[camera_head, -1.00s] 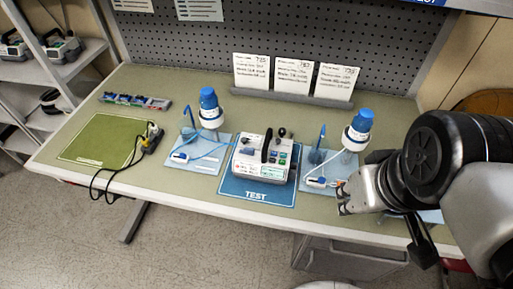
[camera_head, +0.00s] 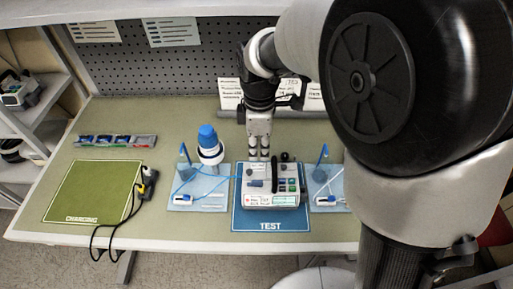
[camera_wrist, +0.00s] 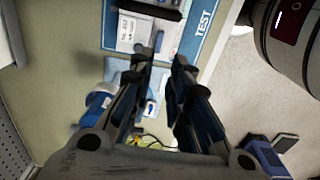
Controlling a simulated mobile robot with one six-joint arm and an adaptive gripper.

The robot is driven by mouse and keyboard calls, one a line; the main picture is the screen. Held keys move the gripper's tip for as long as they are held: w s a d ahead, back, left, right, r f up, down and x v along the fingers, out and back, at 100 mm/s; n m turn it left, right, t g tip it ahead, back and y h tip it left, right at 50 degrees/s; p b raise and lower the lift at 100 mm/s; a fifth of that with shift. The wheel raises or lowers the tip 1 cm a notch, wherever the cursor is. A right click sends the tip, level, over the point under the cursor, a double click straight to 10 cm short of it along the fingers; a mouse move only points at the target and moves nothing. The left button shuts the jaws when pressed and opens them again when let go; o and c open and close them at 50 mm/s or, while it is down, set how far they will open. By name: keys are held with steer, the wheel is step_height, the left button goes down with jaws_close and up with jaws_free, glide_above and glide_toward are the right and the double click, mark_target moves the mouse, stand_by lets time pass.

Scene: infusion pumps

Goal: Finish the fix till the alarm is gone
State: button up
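The infusion pump (camera_head: 271,201) stands on the blue TEST mat (camera_head: 243,222). It is white-grey with a dark handle, coloured keys and a small lit front screen whose text I cannot read.
A blue-capped bottle (camera_head: 209,146) stands by the left light-blue tray (camera_head: 214,190); the right tray (camera_head: 322,178) is partly behind my arm. A cable plug (camera_head: 149,181) lies by the green CHARGING mat (camera_head: 85,187). A coloured strip (camera_head: 115,141) and upright cards (camera_head: 230,94) are behind.

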mark_target(258, 181)
step_height(258, 181, down, 15)
steer(key=b, duration=0.3)
steer(key=shift+f+b, duration=0.1)
steer(key=shift+b, duration=0.25)
steer(key=shift+c, duration=0.3)
jaws_close()
